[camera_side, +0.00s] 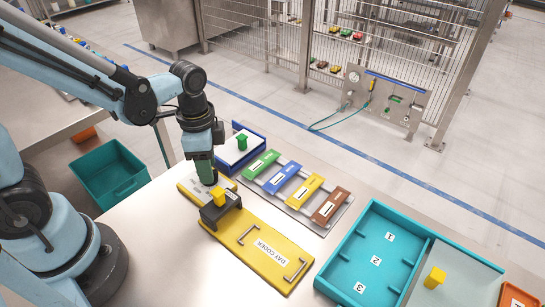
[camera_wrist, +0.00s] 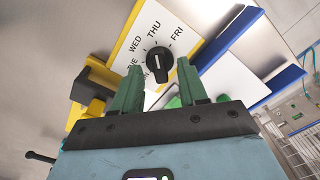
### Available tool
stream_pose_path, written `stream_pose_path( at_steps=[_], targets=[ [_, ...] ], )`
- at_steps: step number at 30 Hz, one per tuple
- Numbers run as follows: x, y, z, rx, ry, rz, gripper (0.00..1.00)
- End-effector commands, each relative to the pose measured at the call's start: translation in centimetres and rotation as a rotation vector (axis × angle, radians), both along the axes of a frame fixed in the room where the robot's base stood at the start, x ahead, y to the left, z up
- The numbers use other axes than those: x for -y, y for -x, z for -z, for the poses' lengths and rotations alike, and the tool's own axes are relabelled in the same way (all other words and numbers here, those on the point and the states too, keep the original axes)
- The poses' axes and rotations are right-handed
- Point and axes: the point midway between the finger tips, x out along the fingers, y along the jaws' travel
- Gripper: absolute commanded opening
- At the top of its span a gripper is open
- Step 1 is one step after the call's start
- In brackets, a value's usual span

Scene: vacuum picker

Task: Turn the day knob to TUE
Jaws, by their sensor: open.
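The day knob (camera_wrist: 159,66) is black with a white mark, on a white dial plate (camera_wrist: 178,33). I cannot tell surely which day the knob points to. My gripper (camera_wrist: 158,72) is open, its two green fingers on either side of the knob in this view; contact is not clear. In the side view my gripper (camera_side: 207,178) points down over the dial plate (camera_side: 190,186), and hides the knob.
A black block with a yellow top (camera_side: 219,199) stands close beside my gripper, on the yellow DAY CODER plate (camera_side: 233,231). Behind is a blue-edged white panel with a green handle (camera_side: 242,140). Coloured labelled bars (camera_side: 283,178) and a teal tray (camera_side: 345,257) lie to the right.

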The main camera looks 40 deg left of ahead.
Motion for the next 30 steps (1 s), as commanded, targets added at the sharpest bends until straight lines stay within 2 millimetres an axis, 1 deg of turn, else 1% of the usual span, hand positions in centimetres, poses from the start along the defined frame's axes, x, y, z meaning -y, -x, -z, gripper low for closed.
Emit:
stream_pose_path(
  at_steps=[6, 14, 15, 17, 21, 23, 30],
  targets=[
    [0.00, 0.03, 0.85, 0.000, 0.000, 0.000, 0.43],
    [0.00, 0.04, 0.90, 0.000, 0.000, 0.000, 0.43],
    [0.00, 0.04, 0.90, 0.000, 0.000, 0.000, 0.40],
    [0.00, 0.04, 0.90, 0.000, 0.000, 0.000, 0.30],
    [0.00, 0.04, 0.89, 0.000, 0.000, 0.000, 0.09],
    [-0.01, 0.03, 0.89, 0.000, 0.000, 0.000, 0.00],
    [0.00, 0.04, 0.88, 0.000, 0.000, -0.006, 0.00]
  ],
)
